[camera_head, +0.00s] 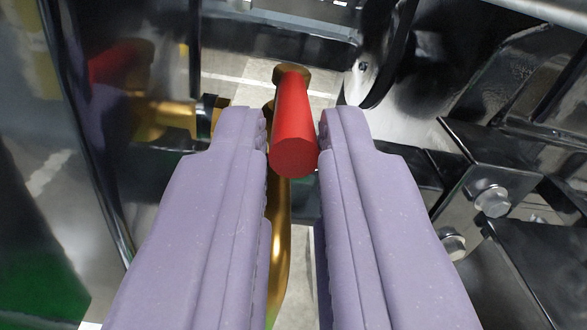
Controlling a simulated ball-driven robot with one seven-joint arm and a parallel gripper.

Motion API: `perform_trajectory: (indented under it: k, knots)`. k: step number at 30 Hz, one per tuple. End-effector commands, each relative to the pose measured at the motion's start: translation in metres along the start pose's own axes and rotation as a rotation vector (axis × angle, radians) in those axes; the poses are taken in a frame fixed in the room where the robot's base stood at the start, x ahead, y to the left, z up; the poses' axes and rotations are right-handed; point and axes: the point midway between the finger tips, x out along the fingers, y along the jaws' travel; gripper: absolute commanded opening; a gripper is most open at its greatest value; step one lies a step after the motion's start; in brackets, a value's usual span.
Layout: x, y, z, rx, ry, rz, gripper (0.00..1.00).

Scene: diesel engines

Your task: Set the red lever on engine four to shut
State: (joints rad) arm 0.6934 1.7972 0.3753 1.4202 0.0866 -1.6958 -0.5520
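The red lever (293,128) is a red, tapered handle on a brass-coloured fitting (292,73). Its rounded near end points toward the camera, between the tips of my gripper (293,140). The two lavender fingers stand on either side of the handle, their tips at or very close to its sides. I cannot tell whether they press on it. A brass pipe (281,245) runs down below the handle, seen between the fingers. No engine number shows.
A glossy dark panel (90,130) at the left reflects the lever. Black brackets with bolts (491,201) stand close at the right. A dark rounded part (385,50) is behind to the upper right. Grey floor (235,68) shows beyond.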

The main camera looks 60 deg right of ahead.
Motion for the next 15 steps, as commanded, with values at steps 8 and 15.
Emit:
perform_trajectory:
  k: [8, 15]
  knots:
    - [0.0, -0.0003, -0.0002, 0.0, 0.0, -0.002, 0.4]
    - [0.0, -0.0003, -0.0003, 0.001, 0.001, -0.002, 0.4]
